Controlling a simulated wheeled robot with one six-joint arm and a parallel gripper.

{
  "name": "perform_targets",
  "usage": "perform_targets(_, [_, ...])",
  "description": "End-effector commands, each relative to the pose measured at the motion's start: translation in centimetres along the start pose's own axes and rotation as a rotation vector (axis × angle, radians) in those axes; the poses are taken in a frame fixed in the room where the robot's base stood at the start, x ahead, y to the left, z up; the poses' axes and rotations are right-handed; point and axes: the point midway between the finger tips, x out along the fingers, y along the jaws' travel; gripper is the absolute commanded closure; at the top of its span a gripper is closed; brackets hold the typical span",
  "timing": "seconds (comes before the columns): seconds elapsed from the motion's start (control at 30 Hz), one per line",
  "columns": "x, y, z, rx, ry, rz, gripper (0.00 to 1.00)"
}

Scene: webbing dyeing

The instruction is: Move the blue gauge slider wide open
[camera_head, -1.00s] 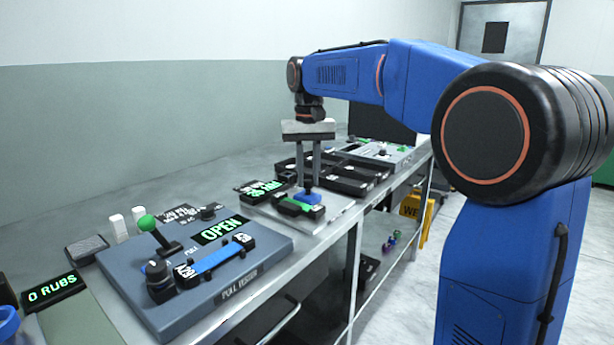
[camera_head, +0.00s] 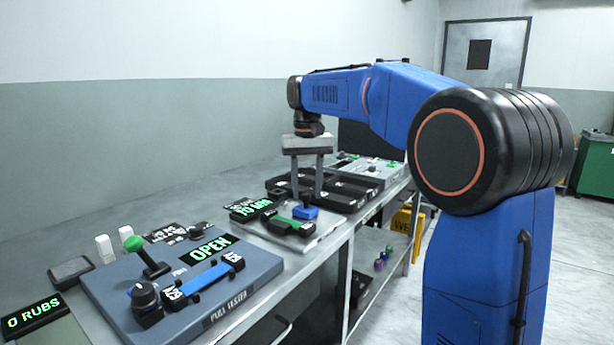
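My gripper (camera_head: 306,197) points down just above and behind the slider. Its two grey fingers are spread apart with nothing visible between them. The fingers look clear of the knob, though the exact gap is hard to judge.
The pull tester (camera_head: 200,275) stands at front left, with a green-topped lever (camera_head: 142,254), a blue strip and an "OPEN" display (camera_head: 210,249). Black trays (camera_head: 348,190) lie behind the gauge.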

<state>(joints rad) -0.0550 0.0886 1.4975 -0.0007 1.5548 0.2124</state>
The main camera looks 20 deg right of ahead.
Motion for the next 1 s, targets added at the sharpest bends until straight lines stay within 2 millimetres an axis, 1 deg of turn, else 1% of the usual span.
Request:
perform_targets(0.17, [-1.7,0.0,-0.1,0.000,0.002,-0.001,0.60])
perform_targets(0.7, [-12.3,0.0,-0.2,0.000,0.004,-0.001,0.60])
perform_targets(0.8, [-14.0,0.0,-0.1,0.001,0.003,-0.001,0.60])
perform_targets(1.0, [-16.3,0.1,-0.1,0.001,0.002,0.000,0.60])
